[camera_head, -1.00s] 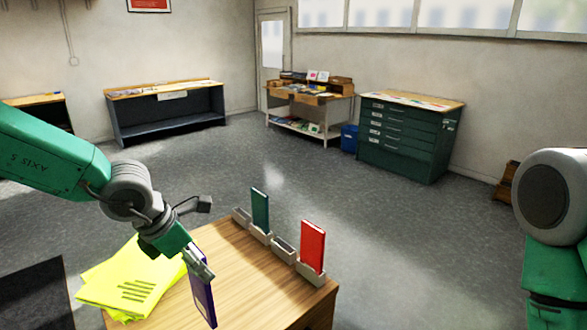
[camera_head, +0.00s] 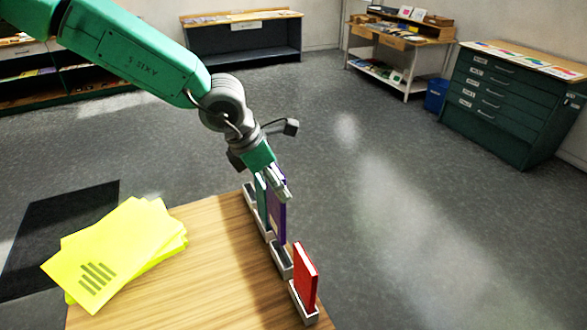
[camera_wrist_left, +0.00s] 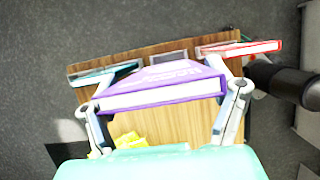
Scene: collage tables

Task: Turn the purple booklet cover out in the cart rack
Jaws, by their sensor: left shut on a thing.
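My left gripper (camera_head: 281,190) is shut on the purple booklet (camera_head: 280,225) and holds it upright beside the rack. In the left wrist view the purple booklet (camera_wrist_left: 158,94) lies between both fingers, with faint lettering on its visible face and its pale page edge towards the camera. The rack is a row of grey holders along the table edge. A teal booklet (camera_head: 262,208) stands in one holder, partly hidden by the gripper and purple booklet. A red booklet (camera_head: 306,277) stands in the nearest holder. The holder between them (camera_head: 281,259) looks empty. My right gripper is out of view.
Yellow sheets (camera_head: 115,250) lie stacked on the left of the wooden table (camera_head: 215,280). The table between them and the rack is clear. A green drawer cabinet (camera_head: 510,105), a shelf cart (camera_head: 400,50) and a blue bin (camera_head: 436,95) stand farther off.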

